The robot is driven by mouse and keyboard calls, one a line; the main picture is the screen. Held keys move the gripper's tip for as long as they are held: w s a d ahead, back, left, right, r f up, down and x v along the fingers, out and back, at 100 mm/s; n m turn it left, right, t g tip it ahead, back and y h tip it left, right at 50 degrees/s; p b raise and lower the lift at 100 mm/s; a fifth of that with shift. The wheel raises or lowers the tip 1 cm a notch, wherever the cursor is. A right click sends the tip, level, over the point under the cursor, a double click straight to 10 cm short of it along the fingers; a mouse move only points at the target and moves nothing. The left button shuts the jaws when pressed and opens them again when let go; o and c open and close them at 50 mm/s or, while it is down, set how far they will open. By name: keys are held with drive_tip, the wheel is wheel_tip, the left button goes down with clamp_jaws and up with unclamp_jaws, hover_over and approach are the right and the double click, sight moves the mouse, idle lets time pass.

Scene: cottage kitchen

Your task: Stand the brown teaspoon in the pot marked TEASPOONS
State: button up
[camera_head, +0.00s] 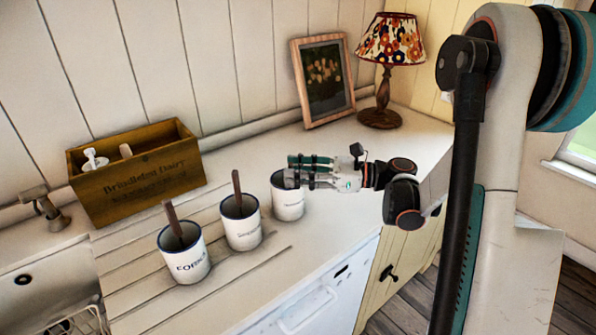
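Three white pots with dark blue rims stand in a row on the worktop. The left pot (190,265) has lettering that looks like FORKS, and a brown handle (172,221) leans up out of it. The middle pot (241,234) has small lettering I cannot read, and another brown handle (237,187) stands in it. The right pot (287,206) shows no readable label. My gripper (290,170) reaches in from the right at this pot's rim, its two fingers apart with nothing visible between them. The fingers partly cover the pot's mouth. I cannot tell which brown piece is the teaspoon.
A wooden crate (140,190) with bottles stands behind the left pot. A picture frame (325,82) and a lamp with a floral shade (390,40) stand at the back. A sink (40,285) and tap lie at the left. The worktop (335,205) right of the pots is clear.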

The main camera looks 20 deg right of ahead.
drive_tip(key=v, duration=1.2)
idle(0.8)
